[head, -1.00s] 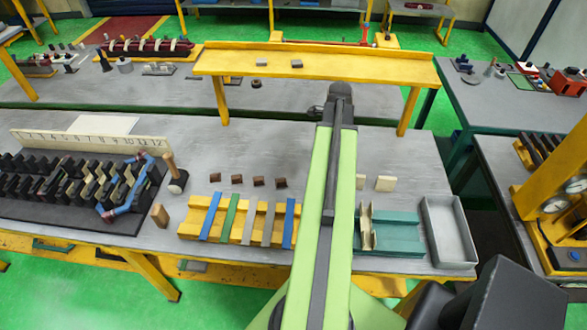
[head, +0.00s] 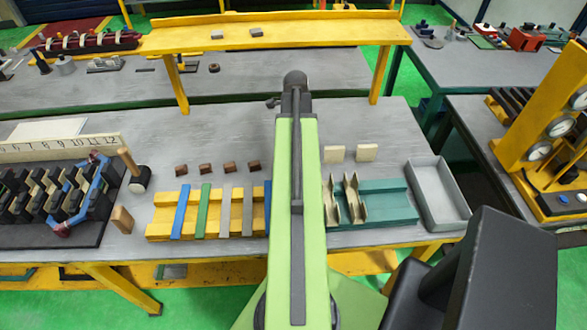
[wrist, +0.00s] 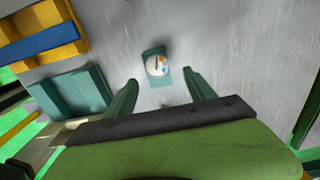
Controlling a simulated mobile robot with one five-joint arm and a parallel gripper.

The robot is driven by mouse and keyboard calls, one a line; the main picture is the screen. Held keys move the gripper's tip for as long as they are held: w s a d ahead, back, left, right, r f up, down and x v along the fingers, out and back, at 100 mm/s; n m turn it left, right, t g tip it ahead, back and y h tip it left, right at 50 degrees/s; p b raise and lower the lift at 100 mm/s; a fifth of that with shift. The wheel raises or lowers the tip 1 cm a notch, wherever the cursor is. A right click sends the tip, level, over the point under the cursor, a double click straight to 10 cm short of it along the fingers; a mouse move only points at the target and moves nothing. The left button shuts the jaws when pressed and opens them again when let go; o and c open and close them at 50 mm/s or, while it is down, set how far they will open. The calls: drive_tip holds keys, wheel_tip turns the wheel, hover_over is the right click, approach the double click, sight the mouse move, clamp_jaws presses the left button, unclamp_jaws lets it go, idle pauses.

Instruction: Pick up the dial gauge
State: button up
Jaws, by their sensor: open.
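In the wrist view the dial gauge (wrist: 158,66) shows a round white face with small orange and blue marks, on a teal base on the grey tabletop. My gripper (wrist: 160,79) is open, with one green finger on each side of the view below the gauge. Nothing is between the fingers, and the gauge appears just beyond their tips. In the head view I cannot make out this gauge or the fingers; my arm covers part of the bench.
A yellow rack with coloured strips (head: 160,228) and a teal block (head: 385,212) stand along the bench's front. A grey tray (head: 440,190) is to the right. A yellow raised shelf (head: 270,38) spans behind. A yellow stand with several dials (head: 515,150) is far right.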

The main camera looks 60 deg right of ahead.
wheel_tip(320, 180, down, 7)
drive_tip(key=b, duration=0.6)
drive_tip(key=shift+a+f, duration=0.1)
drive_tip(key=shift+a, duration=0.05)
drive_tip(key=shift+r, duration=0.2)
drive_tip(key=shift+c, duration=0.4)
drive_tip(key=shift+s, duration=0.1)
clamp_jaws()
